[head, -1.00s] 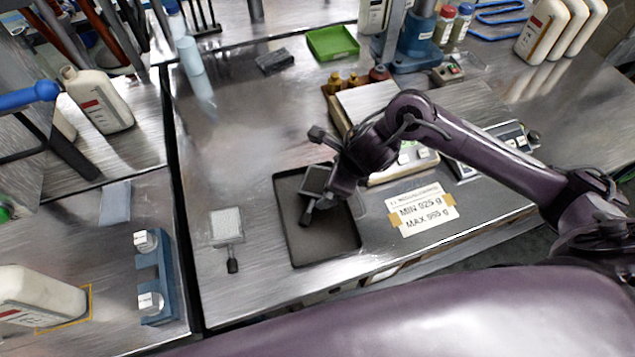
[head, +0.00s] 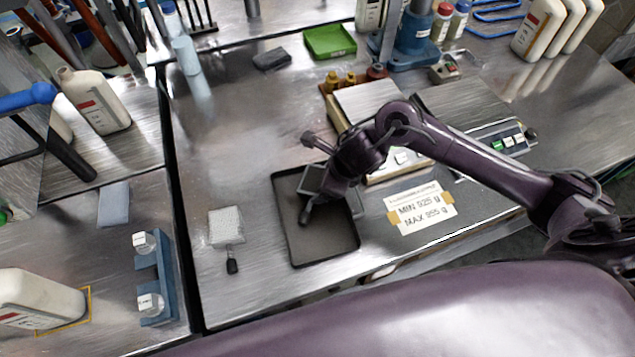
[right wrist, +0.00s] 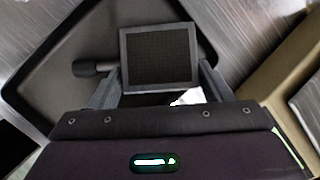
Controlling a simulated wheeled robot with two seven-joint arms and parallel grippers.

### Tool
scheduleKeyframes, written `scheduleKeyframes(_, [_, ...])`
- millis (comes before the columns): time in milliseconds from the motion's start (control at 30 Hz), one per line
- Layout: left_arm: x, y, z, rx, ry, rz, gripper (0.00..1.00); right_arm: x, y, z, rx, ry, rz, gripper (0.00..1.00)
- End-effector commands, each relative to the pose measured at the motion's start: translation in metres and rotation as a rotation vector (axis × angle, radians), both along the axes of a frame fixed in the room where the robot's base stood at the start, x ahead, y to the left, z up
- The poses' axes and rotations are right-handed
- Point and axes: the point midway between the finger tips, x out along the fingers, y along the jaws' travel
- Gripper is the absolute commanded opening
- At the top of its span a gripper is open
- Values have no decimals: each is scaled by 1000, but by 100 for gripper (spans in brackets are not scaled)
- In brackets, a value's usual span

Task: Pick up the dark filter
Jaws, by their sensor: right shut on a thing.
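The dark filter (head: 311,179) is a square dark mesh in a grey frame with a black handle. It is at the black tray (head: 333,250), over its upper part. In the right wrist view the dark filter (right wrist: 158,57) fills the space between the fingers, its handle pointing left. My right gripper (right wrist: 160,88) is shut on it; in the head view the right gripper (head: 325,190) partly hides it. I cannot tell whether the filter still touches the tray. My left gripper is not in view.
A light filter (head: 226,226) with a black handle lies left of the tray. A weight-limit label (head: 421,208) and a scale (head: 500,140) are to the right. A green tray (head: 330,42) is at the back. The bench left of the tray is mostly clear.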

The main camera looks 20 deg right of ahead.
Motion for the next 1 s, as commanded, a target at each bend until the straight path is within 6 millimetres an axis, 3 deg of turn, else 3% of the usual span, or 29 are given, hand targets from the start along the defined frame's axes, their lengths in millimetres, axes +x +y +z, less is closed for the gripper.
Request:
scheduleKeyframes(200, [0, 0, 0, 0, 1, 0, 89, 1, 0, 4, 1, -2, 1, 43])
scheduleKeyframes(367, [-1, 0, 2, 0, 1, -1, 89, 2, 1, 19, 2, -6, 1, 43])
scheduleKeyframes(467, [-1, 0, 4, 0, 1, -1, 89, 2, 0, 37, -1, -8, 2, 43])
scheduleKeyframes(667, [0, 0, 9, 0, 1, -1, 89, 3, 0, 98, 0, -14, 3, 43])
scheduleKeyframes(800, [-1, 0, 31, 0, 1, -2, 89, 3, -1, 138, -4, -12, 0, 43])
scheduleKeyframes(1000, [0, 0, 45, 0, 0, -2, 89, 2, -1, 175, -2, -8, 0, 43])
